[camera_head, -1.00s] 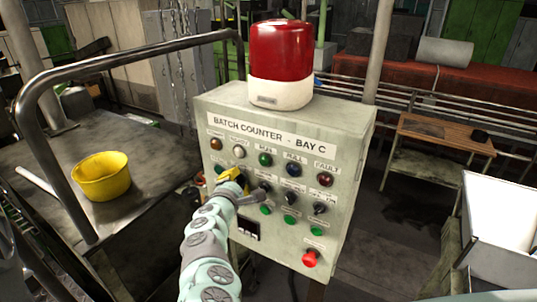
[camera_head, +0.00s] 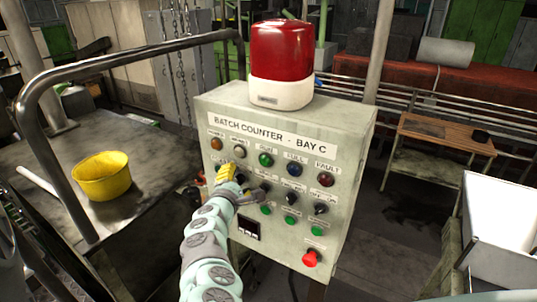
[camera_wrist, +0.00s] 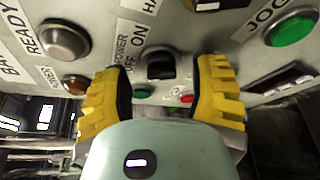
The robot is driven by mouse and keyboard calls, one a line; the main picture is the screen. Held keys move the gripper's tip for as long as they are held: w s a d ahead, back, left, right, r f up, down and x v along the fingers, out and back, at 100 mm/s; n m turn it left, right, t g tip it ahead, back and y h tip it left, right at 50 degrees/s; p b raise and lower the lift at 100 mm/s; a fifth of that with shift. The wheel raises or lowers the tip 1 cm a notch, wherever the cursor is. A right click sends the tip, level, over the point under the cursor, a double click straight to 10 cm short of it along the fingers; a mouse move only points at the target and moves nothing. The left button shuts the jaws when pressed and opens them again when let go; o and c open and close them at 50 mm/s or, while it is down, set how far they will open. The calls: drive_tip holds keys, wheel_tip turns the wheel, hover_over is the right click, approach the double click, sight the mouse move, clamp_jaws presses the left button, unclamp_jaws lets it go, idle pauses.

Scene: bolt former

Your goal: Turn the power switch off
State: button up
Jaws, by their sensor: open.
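The power switch (camera_wrist: 160,67) is a black knob on the grey panel, with POWER, ON and OFF lettering beside it in the wrist view. My gripper (camera_wrist: 161,76) is open, one yellow-padded finger on each side of the knob. The fingers appear apart from it, and I cannot tell how deep they reach. Which marking the knob points to is unclear. In the head view my gripper (camera_head: 243,183) is at the left part of the switch row and covers the power switch.
The counter panel (camera_head: 335,130) carries a lamp row, other black knobs (camera_head: 292,198), green buttons (camera_head: 290,217) and a red button (camera_head: 310,258) at lower right. A red beacon (camera_head: 281,50) stands on top. A yellow bowl (camera_head: 102,176) sits on the table at left.

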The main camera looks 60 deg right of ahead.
drive_tip(key=shift+s+a+r, duration=0.2)
drive_tip(key=shift+s+a, duration=0.2)
drive_tip(key=shift+a, duration=0.05)
drive_tip(key=shift+v, duration=0.85)
drive_tip(key=v, duration=0.8)
drive_tip(key=shift+s+a, duration=0.15)
drive_tip(key=shift+a, duration=0.25)
